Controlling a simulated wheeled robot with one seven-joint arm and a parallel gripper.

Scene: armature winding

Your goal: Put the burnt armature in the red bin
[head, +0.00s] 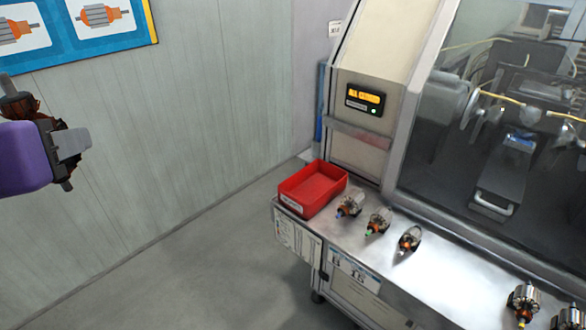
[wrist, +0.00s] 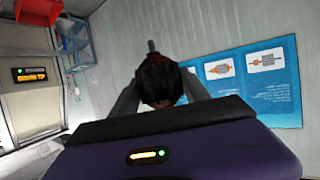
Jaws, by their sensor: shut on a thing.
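My gripper (head: 70,143), with its purple body, is at the left edge of the head view, raised in front of the wall. It is shut on a dark, blackened armature (head: 22,106), the burnt one, whose shaft ends stick out above and below the fingers. In the wrist view the burnt armature (wrist: 158,82) sits between the two grey fingers, its shaft pointing up in the picture. The red bin (head: 312,188) stands on the left end of the metal bench, well to the right of my gripper, and looks empty. The red bin also shows at the upper left of the wrist view (wrist: 76,8).
Several copper armatures (head: 378,221) lie or stand along the metal bench (head: 345,245) to the right of the bin. The winding machine (head: 365,97) rises behind the bench. A blue poster (head: 110,28) hangs on the wall. The floor (head: 190,285) between wall and bench is clear.

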